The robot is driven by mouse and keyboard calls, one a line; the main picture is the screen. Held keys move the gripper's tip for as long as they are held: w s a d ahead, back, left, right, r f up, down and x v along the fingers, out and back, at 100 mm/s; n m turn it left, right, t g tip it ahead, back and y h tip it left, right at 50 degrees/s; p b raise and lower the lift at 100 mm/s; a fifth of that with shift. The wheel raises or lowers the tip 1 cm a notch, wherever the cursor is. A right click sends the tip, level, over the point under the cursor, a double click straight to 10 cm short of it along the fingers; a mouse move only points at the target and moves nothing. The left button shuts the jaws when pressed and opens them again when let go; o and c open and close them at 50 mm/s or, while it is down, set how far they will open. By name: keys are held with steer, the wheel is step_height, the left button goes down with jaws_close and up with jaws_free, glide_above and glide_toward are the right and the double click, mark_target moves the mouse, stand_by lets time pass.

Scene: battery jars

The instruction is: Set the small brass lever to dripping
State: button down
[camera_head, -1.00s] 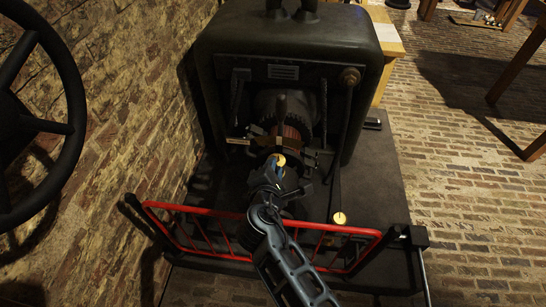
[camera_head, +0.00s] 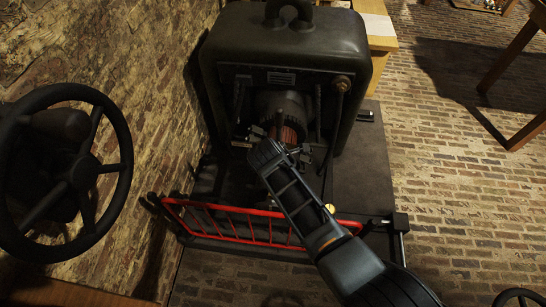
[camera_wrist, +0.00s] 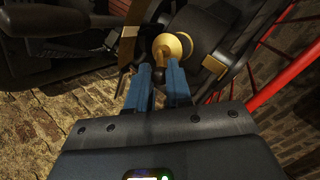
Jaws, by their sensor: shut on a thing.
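In the head view, my arm reaches in front of the dark machine (camera_head: 290,45) and covers the lever and fingertips. I cannot read any dripping mark or exact lever angle.
A red railing (camera_head: 225,222) runs low across the machine's front. A black handwheel (camera_head: 82,172) stands at left beside the brick wall. A long rod with a brass knob (camera_head: 329,208) is close to my arm. Open brick floor lies at right.

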steer(key=shift+w+r+g+b, duration=0.2)
steer(key=shift+w+g+b, duration=0.4)
steer(key=shift+w+g, duration=0.25)
steer(key=shift+w+g+b, duration=0.35)
steer(key=shift+g+b, duration=0.5)
steer(key=shift+b, duration=0.3)
steer(key=w+g+b, duration=0.1)
steer(key=g+b, duration=0.1)
steer(key=b, duration=0.2)
steer(key=shift+w+r+g+b, duration=0.25)
steer(key=shift+g+b, duration=0.15)
steer(key=shift+b, duration=0.75)
steer(key=c, duration=1.1)
jaws_free()
steer(key=shift+w, duration=0.1)
steer(key=shift+r, duration=0.1)
steer(key=shift+r+p, duration=0.55)
steer(key=shift+r, duration=3.3)
